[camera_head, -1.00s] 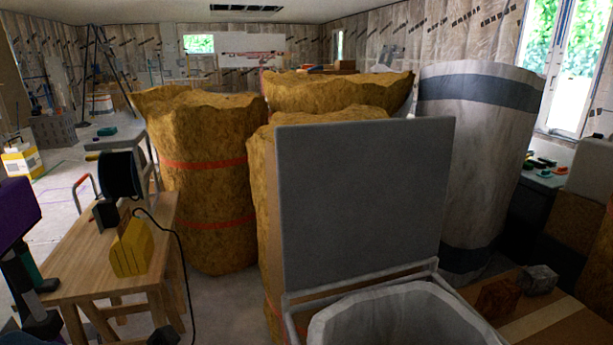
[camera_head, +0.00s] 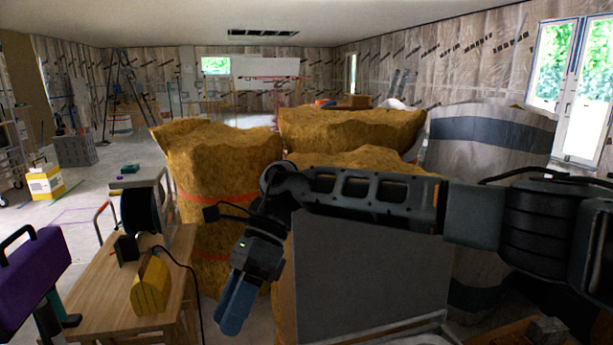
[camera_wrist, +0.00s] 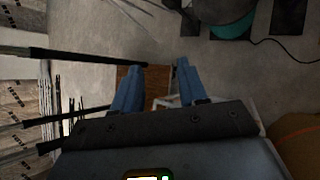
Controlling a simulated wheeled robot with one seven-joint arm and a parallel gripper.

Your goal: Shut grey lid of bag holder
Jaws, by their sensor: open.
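The grey lid (camera_head: 365,275) of the bag holder stands upright, open, in the head view. My arm crosses in front of its upper part and hides its top edge. The bag holder's frame (camera_head: 405,328) shows only as a pale rail at the bottom edge; the bag is out of view. My gripper (camera_head: 232,312), with blue fingers, hangs downward just left of the lid, apart from it. In the wrist view my gripper (camera_wrist: 152,80) has its two blue fingers spread with nothing held between them.
A wooden bench (camera_head: 100,310) with a yellow block (camera_head: 151,288) and a black reel (camera_head: 139,210) stands left of my gripper. Large yellow insulation rolls (camera_head: 225,170) stand behind the lid. A grey-white roll (camera_head: 480,150) stands at right. Floor is open at far left.

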